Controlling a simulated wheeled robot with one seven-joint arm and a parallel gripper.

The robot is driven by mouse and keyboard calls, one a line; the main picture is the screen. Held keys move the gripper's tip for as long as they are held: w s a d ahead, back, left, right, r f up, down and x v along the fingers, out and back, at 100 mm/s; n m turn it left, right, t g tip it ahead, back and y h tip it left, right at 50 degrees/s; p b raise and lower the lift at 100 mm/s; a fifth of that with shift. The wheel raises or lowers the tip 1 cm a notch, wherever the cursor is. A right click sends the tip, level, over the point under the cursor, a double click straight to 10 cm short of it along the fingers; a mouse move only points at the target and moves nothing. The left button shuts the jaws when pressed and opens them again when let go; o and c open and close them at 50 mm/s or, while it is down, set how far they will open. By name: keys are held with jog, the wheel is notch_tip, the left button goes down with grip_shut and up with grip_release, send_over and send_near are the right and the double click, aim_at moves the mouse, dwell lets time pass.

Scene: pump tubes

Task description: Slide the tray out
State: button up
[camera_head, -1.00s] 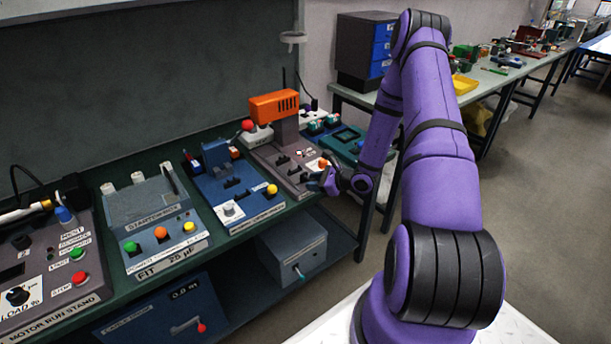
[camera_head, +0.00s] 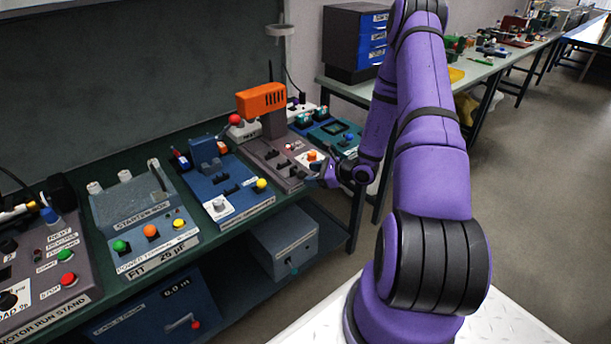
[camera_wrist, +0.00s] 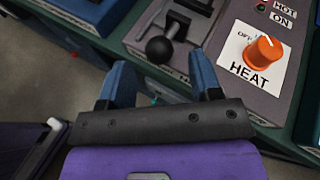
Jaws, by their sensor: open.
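The grey heat station (camera_head: 262,151), with an orange heater head (camera_head: 262,99) above it, stands on the bench left of my gripper (camera_head: 326,174). In the wrist view, a dark sliding part (camera_wrist: 187,12) on the station's top has a black ball knob (camera_wrist: 158,49) at its near end. It looks like the tray's pull, but the tray itself cannot be made out. My gripper (camera_wrist: 163,78) is open, its two blue fingers apart and empty. The knob shows just beyond the fingertips, roughly between them; I see no contact.
An orange HEAT dial (camera_wrist: 263,50) sits right of the knob. A blue unit (camera_head: 225,190) stands to the left and a teal unit (camera_head: 335,135) behind. A grey box (camera_head: 284,240) is on the shelf below. Open floor lies to the right.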

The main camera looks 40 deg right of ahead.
jog(key=v, duration=0.7)
jog(key=shift+s+d, duration=0.1)
jog(key=shift+s, duration=0.05)
jog(key=shift+r, duration=0.1)
jog(key=s+a+r+n+g+y, duration=0.1)
jog(key=a+r+n+g, duration=0.3)
jog(key=a+r+n, duration=0.6)
jog(key=s+a+r+n+g+y, duration=0.15)
jog(key=a+r+n+g, duration=0.3)
jog(key=a+r, duration=0.65)
jog(key=s+a+r+n+t+h, duration=0.2)
jog(key=s+r+n+h, duration=0.7)
jog(key=s+r, duration=1.1)
jog(key=a+n, duration=0.1)
jog(key=n, duration=0.3)
jog(key=shift+a, duration=0.2)
